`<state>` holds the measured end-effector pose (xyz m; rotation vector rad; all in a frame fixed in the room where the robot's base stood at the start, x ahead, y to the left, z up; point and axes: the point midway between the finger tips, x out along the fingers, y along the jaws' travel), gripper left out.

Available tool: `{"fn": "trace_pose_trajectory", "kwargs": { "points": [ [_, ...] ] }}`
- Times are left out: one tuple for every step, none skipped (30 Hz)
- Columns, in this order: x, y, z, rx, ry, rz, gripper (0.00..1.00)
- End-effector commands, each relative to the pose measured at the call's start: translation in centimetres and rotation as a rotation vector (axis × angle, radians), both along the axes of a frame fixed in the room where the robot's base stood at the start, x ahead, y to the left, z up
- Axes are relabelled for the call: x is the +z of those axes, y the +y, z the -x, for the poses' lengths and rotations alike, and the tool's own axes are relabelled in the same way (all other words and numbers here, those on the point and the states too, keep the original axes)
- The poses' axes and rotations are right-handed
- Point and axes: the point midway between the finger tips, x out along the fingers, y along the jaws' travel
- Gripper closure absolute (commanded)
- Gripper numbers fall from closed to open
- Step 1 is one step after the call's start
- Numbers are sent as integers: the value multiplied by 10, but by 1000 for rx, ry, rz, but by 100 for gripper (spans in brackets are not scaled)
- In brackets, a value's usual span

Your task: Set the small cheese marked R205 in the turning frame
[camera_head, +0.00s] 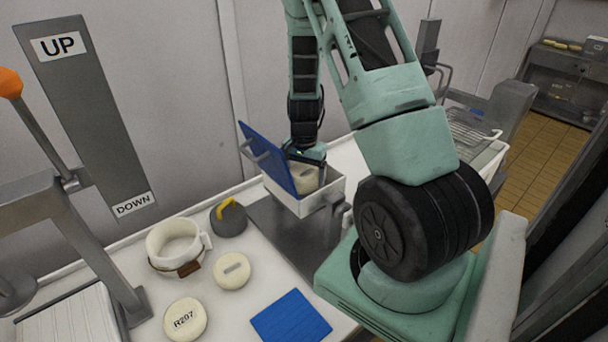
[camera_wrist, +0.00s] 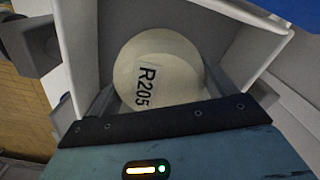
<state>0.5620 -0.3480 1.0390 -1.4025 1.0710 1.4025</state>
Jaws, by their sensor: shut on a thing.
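The small cheese marked R205 (camera_wrist: 165,70) is pale and round, its black label facing the wrist camera. My gripper (camera_wrist: 160,90) is shut on it, with a finger at each side. The cheese is inside an open white box (camera_wrist: 80,45), which I take to be the turning frame. In the head view the box (camera_head: 322,203) has a blue lid (camera_head: 268,158) with a grey handle, standing tilted open on its left side. The cheese (camera_head: 305,181) shows partly below my gripper (camera_head: 308,166). I cannot tell whether it touches the box floor.
On the white table to the left are a cheese marked R207 (camera_head: 185,319), another cheese (camera_head: 232,270), a white ring mould (camera_head: 175,243), a grey weight with a yellow handle (camera_head: 229,218) and a blue mat (camera_head: 291,318). A lever (camera_head: 35,130) stands at far left by the UP/DOWN sign (camera_head: 95,120).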

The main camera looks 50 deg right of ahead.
Motion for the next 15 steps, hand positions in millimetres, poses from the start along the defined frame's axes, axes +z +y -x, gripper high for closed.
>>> {"fn": "trace_pose_trajectory", "kwargs": {
  "points": [
    [-1,0,0,0,-1,1,52],
    [-1,0,0,0,-1,1,52],
    [-2,0,0,0,-1,1,52],
    [-2,0,0,0,-1,1,52],
    [-3,0,0,0,-1,1,52],
    [-3,0,0,0,-1,1,52],
    [-4,0,0,0,-1,1,52],
    [-4,0,0,0,-1,1,52],
    [-4,0,0,0,-1,1,52],
    [-5,0,0,0,-1,1,52],
    [-5,0,0,0,-1,1,52],
    [-6,0,0,0,-1,1,52],
    [-6,0,0,0,-1,1,52],
    [-7,0,0,0,-1,1,52],
    [-7,0,0,0,-1,1,52]
  ]
}}
